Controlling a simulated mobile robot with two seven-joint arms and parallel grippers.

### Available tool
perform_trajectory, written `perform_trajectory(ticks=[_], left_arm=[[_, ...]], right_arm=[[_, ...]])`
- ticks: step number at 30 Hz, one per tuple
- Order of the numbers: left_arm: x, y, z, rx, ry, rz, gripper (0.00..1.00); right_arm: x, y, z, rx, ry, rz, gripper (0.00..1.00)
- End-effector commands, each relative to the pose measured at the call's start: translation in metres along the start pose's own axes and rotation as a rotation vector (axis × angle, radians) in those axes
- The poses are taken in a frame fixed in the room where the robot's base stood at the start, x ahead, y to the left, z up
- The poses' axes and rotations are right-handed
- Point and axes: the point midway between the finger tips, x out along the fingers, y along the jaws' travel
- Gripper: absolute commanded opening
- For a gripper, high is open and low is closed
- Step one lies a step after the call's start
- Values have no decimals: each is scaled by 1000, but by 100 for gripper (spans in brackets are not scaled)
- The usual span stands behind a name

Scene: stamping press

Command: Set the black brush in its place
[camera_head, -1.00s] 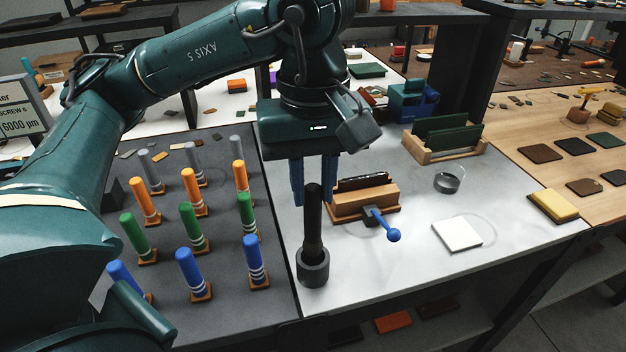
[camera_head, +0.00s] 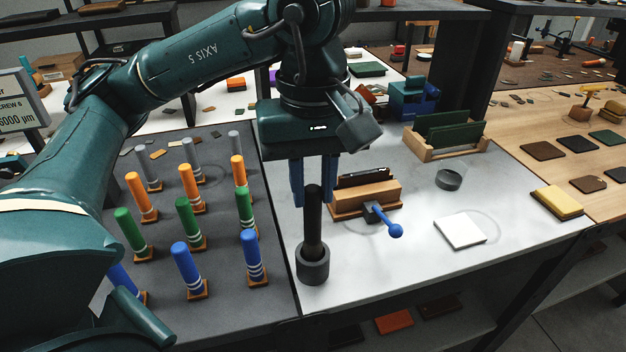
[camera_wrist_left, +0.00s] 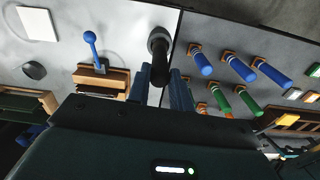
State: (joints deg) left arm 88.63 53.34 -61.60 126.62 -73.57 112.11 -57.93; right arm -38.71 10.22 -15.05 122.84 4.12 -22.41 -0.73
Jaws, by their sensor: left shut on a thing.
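The black brush (camera_head: 313,220) stands upright as a dark stick, its lower end in a dark grey round cup (camera_head: 313,268) near the front edge of the light table. My left gripper (camera_head: 314,198) points straight down, its blue fingers on either side of the upper part of the brush and shut on it. In the left wrist view the brush (camera_wrist_left: 160,68) shows between the finger ends, with the cup (camera_wrist_left: 158,38) beyond it. I cannot tell whether the brush rests on the cup's bottom. My right gripper is not in view.
Several coloured cylinders (camera_head: 188,222) stand on the dark mat to the left. A wooden block (camera_head: 364,198) with a blue-knobbed lever (camera_head: 394,231) is close on the right. A white tile (camera_head: 460,233), a dark ring (camera_head: 448,180) and a green-panelled rack (camera_head: 447,138) lie further right.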

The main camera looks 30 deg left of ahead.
Motion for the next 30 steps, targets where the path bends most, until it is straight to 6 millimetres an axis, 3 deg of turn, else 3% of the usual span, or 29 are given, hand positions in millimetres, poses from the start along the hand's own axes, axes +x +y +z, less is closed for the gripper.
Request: perform_trajectory(ticks=[30], left_arm=[[33, 0, 0, 0, 0, 0, 0]], right_arm=[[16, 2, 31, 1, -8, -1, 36]])
